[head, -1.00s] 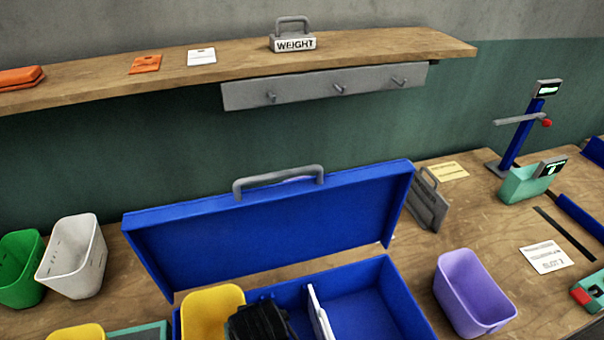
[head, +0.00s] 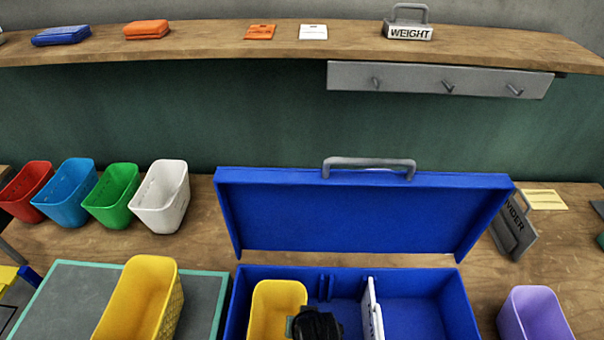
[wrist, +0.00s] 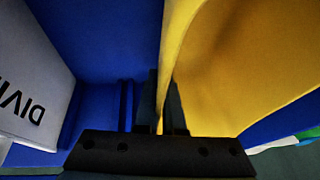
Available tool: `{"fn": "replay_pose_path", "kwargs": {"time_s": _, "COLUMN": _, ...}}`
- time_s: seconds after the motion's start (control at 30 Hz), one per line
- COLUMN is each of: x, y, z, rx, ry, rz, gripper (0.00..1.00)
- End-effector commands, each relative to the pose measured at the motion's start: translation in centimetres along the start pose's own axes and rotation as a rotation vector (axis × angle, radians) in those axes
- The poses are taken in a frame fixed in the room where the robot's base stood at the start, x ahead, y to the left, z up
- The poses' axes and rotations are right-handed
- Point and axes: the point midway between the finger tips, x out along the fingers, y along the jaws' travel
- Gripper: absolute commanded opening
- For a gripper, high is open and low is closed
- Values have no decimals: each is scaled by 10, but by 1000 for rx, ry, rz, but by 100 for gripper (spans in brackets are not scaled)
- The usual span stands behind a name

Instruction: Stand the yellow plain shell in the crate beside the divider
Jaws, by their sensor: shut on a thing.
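The yellow plain shell (head: 278,298) is upright in the left part of the open blue crate (head: 470,305), left of the white divider (head: 372,305). My gripper (head: 314,324) is at the shell's right side, between it and the divider. In the wrist view the gripper (wrist: 162,105) is shut on one wall of the yellow shell (wrist: 235,75), with a finger on each side. The divider (wrist: 30,85) shows at the left there, apart from the fingers. The shell's bottom is hidden, so I cannot tell whether it touches the crate floor.
Another yellow shell (head: 140,300), with a textured side, stands on the grey mat (head: 75,300) at left. Red, blue, green and white shells (head: 160,200) stand behind it. The raised blue lid (head: 360,215) is behind the crate. A purple shell (head: 535,315) is at right.

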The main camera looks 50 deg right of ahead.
Motion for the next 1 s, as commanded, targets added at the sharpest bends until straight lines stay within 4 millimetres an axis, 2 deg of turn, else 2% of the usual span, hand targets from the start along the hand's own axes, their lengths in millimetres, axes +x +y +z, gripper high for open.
{"fn": "replay_pose_path", "kwargs": {"time_s": 0.33, "x": 4, "y": 0, "z": 1, "rx": 0, "ry": 2, "rz": -1, "gripper": 0}}
{"fn": "replay_pose_path", "kwargs": {"time_s": 0.37, "x": 3, "y": 0, "z": 0, "rx": 0, "ry": 2, "rz": 0, "gripper": 11}}
{"fn": "replay_pose_path", "kwargs": {"time_s": 0.4, "x": 2, "y": 0, "z": 0, "rx": 0, "ry": 1, "rz": 0, "gripper": 18}}
{"fn": "replay_pose_path", "kwargs": {"time_s": 0.5, "x": 2, "y": 0, "z": 0, "rx": 0, "ry": 1, "rz": 0, "gripper": 36}}
{"fn": "replay_pose_path", "kwargs": {"time_s": 0.8, "x": 1, "y": 0, "z": 0, "rx": 0, "ry": 1, "rz": 0, "gripper": 36}}
{"fn": "replay_pose_path", "kwargs": {"time_s": 1.0, "x": -14, "y": 0, "z": -1, "rx": 0, "ry": 3, "rz": -1, "gripper": 36}}
